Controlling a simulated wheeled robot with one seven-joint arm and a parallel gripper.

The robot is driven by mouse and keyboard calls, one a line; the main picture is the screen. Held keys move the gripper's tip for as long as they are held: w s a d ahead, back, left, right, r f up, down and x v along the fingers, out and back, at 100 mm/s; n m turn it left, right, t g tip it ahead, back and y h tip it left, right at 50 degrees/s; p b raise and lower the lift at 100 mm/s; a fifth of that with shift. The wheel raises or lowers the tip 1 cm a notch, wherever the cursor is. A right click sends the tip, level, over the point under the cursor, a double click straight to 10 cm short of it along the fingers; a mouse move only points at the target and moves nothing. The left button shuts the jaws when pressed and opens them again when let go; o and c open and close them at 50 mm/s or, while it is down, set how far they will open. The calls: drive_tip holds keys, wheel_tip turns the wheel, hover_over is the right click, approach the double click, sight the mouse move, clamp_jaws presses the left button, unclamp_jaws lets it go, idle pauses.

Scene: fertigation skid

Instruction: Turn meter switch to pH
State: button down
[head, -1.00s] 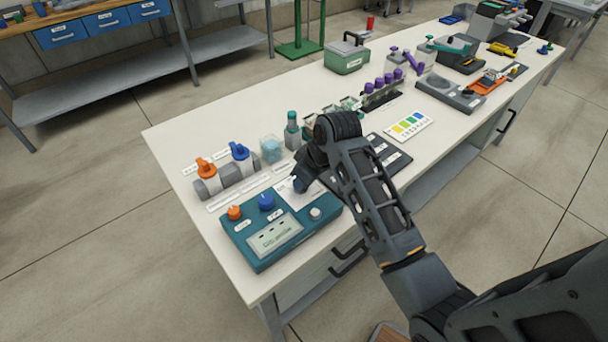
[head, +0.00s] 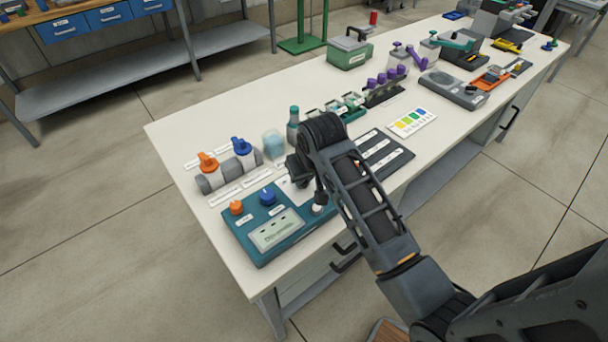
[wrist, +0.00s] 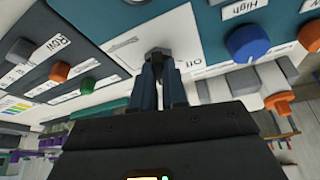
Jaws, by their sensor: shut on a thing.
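The meter is a teal box (head: 254,257) at the near left end of the bench, with an orange knob (head: 236,208), a blue knob (head: 267,197), a pale knob (head: 317,209) and a display (head: 275,230) whose text I cannot read. In the wrist view, my gripper (wrist: 160,58) is shut on a small grey switch (wrist: 157,51) on the meter's white plate (wrist: 125,46). A label reading "Off" (wrist: 190,68) lies beside it. The blue knob (wrist: 247,42) is to the right, by a "High" label. In the head view my wrist hides the switch and fingertips.
Behind the meter lies a grey pipe with orange and blue valves (head: 222,164), beside a clear cup (head: 274,146) and a green-capped bottle (head: 293,125). A dark labelled panel (head: 385,153) lies right of my wrist. The bench's left corner is clear.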

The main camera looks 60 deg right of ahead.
drive_tip(key=c, duration=1.2)
unclamp_jaws()
drive_tip(key=shift+o, duration=0.2)
drive_tip(key=shift+r, duration=0.1)
drive_tip(key=v, duration=0.7)
drive_tip(key=shift+r, duration=0.3)
drive_tip(key=shift+a, duration=0.1)
